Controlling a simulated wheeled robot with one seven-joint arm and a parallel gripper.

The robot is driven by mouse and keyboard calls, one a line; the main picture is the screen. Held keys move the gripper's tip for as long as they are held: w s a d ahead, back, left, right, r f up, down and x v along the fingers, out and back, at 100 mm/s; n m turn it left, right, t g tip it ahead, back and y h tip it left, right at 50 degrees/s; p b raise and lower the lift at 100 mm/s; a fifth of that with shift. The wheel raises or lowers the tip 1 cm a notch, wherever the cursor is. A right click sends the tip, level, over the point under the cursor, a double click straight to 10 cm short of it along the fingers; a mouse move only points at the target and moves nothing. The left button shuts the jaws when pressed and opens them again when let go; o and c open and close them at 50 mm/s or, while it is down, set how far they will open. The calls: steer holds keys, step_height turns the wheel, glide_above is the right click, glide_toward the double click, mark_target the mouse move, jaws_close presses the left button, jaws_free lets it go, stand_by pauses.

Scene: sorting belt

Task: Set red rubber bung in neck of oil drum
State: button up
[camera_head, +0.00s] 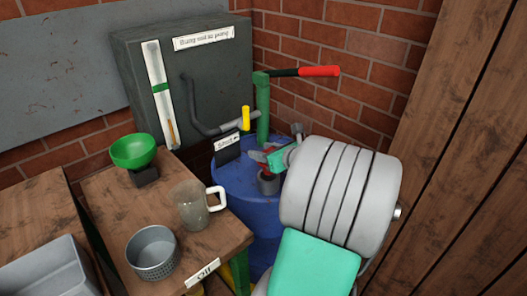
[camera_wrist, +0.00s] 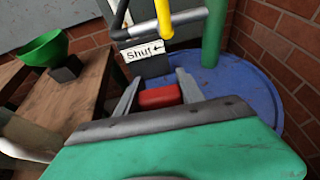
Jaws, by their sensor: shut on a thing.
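The blue oil drum (camera_head: 240,182) stands in the corner by the brick wall, and its top also fills the right of the wrist view (camera_wrist: 245,95). My gripper (camera_head: 267,164) is over the drum top, with its fingers shut on the red rubber bung (camera_wrist: 159,97). In the wrist view the neck is hidden behind the bung and my gripper (camera_wrist: 158,84).
A green hand pump (camera_head: 263,108) with a red-gripped handle rises from the drum. A "Shut" sign (camera_head: 227,143) and a yellow-handled pipe (camera_head: 246,118) stand close behind. The wooden bench (camera_head: 115,205) on the left holds a green funnel (camera_head: 134,150), a clear jug (camera_head: 190,207) and a grey basket (camera_head: 152,255).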

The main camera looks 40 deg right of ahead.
steer(key=shift+p, duration=0.8)
steer(key=shift+f, duration=0.1)
steer(key=shift+f, duration=1.1)
steer(key=shift+f, duration=0.15)
steer(key=shift+f, duration=0.75)
steer(key=shift+f, duration=0.85)
steer(key=o, duration=1.2)
